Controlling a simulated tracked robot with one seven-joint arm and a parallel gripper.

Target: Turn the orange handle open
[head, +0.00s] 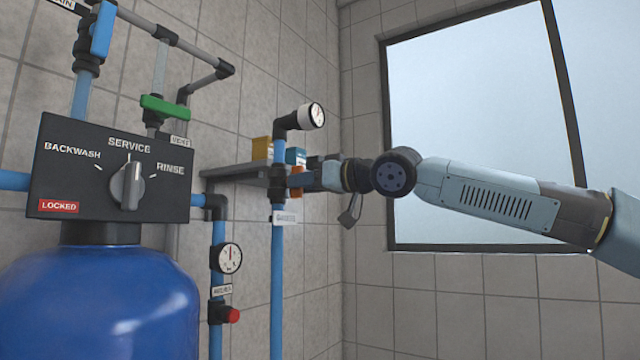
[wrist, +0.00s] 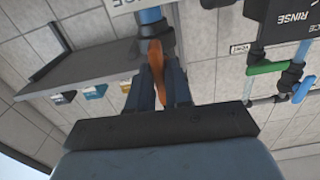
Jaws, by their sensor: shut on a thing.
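The orange handle (head: 297,181) sits on a valve on the vertical blue pipe (head: 277,300), just below the pressure gauge at the pipe's top. My gripper (head: 308,180) reaches in from the right and is shut on the handle. In the wrist view the orange handle (wrist: 158,70) lies between the two dark fingers of my gripper (wrist: 160,85), with its lower end showing past them. In the head view most of the handle is hidden by the fingers.
A grey wall shelf (head: 235,171) with small boxes is behind the pipe. At left are a blue tank (head: 95,300), a control box (head: 105,180), a green handle (head: 165,108), a blue handle (head: 103,30) and a red knob (head: 233,315). A window (head: 480,110) is behind my arm.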

